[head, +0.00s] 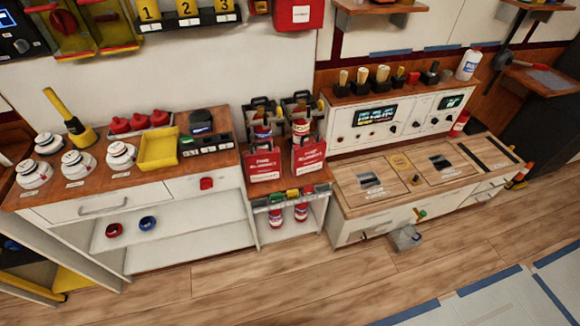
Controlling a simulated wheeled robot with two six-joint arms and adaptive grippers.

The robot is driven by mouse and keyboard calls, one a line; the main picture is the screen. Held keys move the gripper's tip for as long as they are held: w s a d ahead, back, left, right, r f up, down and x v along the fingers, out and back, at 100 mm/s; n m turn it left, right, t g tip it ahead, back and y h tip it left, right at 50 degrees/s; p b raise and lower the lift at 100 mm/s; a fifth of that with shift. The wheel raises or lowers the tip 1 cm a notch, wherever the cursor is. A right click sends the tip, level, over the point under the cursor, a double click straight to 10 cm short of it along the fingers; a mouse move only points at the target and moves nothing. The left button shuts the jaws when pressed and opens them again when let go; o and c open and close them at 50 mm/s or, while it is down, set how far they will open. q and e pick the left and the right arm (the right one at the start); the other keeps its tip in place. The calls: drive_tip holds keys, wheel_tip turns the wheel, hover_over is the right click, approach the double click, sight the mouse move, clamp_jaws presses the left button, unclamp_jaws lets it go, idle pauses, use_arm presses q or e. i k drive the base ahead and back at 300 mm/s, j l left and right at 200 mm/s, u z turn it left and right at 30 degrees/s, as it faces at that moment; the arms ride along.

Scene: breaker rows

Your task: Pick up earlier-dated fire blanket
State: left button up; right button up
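Two red fire blanket packs with white lettering stand side by side on the small wooden-topped stand in the middle of the head view. The left fire blanket (263,165) is a little nearer. The right fire blanket (308,156) stands just beside it. Any dates on them are too small to read. Neither of my grippers shows in the head view.
Dark racks (300,104) and red-and-white cylinders stand behind the packs. The left counter (110,194) holds white detectors and a yellow tray (158,149). A lower bench (372,205) with a control panel stands right. The wooden floor (250,290) in front is mostly clear.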

sight(261, 165)
drive_tip(key=i+l, duration=0.2)
drive_tip(key=l, duration=0.2)
drive_tip(key=i+l, duration=0.45)
drive_tip(key=l, duration=0.3)
drive_tip(key=i+l, duration=0.2)
drive_tip(key=l, duration=0.15)
drive_tip(key=u, duration=1.65)
